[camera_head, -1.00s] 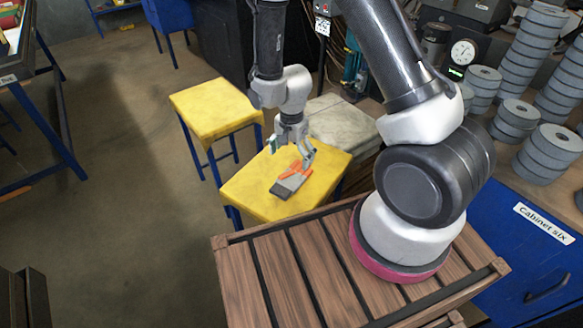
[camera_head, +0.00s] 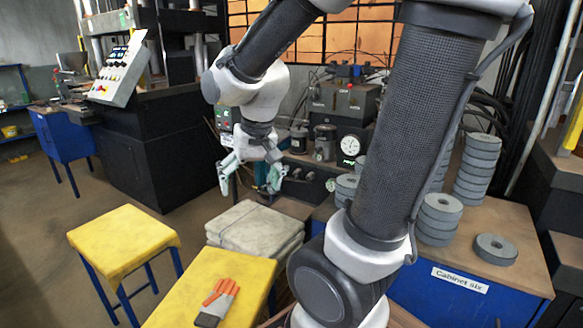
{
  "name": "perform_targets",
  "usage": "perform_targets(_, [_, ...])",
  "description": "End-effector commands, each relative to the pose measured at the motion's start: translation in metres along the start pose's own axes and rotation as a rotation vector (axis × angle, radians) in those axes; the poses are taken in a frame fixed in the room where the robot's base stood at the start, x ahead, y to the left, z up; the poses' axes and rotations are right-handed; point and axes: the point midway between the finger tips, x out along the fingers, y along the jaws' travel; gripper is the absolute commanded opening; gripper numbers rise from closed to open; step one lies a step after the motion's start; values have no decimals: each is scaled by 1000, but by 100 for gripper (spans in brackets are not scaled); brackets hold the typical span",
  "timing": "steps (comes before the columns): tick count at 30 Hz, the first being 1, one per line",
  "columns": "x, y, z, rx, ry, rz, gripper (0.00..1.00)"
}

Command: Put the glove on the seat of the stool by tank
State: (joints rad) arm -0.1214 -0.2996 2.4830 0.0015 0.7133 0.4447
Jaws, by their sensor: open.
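The glove (camera_head: 217,302), with orange fingers and a grey and dark cuff, lies on the yellow seat of the nearer stool (camera_head: 246,285). A second yellow stool (camera_head: 123,238) with blue legs stands to its left, its seat bare. My gripper (camera_head: 251,180) is open and empty, raised in front of the bench and apart from the glove. I cannot tell which thing is the tank.
A stack of pale grey folded sacks or slabs (camera_head: 256,226) stands behind the nearer stool. Stacks of grey discs (camera_head: 438,215) and a dial gauge (camera_head: 350,147) are on the bench at right. A dark machine (camera_head: 140,140) stands at the back left. Floor at left is clear.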

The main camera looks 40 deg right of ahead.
Motion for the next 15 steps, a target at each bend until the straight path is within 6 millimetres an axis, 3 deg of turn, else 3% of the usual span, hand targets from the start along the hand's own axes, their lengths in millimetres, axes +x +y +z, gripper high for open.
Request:
perform_targets(1, [-23,12,9,-47,35,-9,94])
perform_targets(3, [-47,27,25,-123,66,-9,94])
perform_targets(6, [-71,44,46,-216,100,-5,94])
perform_targets(10, [-87,56,65,-295,127,3,94])
perform_targets(15, [-92,61,73,-327,135,7,94])
